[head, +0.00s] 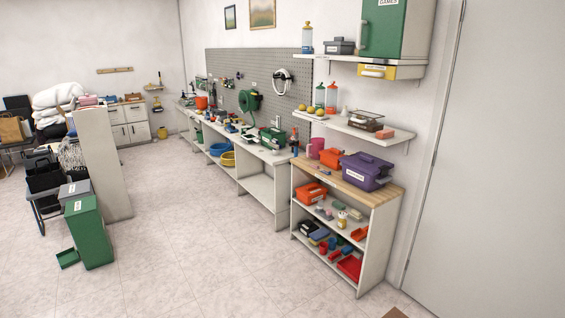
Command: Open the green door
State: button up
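A white cabinet with a green door (385,28) stands on the upper wall shelf at the right in the head view. The door looks shut; the cabinet's top is cut off by the frame. A tall green box (92,236) with a small label stands on the floor at the left, and I cannot tell whether it has a door. My gripper is not in view.
A yellow-fronted drawer (378,71) hangs under the upper shelf. Below are a lower wall shelf (352,130) and a wood-topped shelf unit (338,182) holding bins. A low green tray (67,258) lies on the floor. The central floor (195,240) is clear.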

aim_at(380, 29)
jog(key=i+j+u, duration=0.1)
jog(key=i+u, duration=0.2)
jog(key=i, duration=0.25)
jog(key=i+u, duration=0.3)
jog(key=i, duration=0.25)
jog(key=i+z, duration=0.45)
jog(key=i+j+z, duration=0.2)
jog(key=z, duration=0.25)
jog(key=i+j+z, duration=0.35)
jog(key=z, duration=0.15)
jog(key=i, duration=0.05)
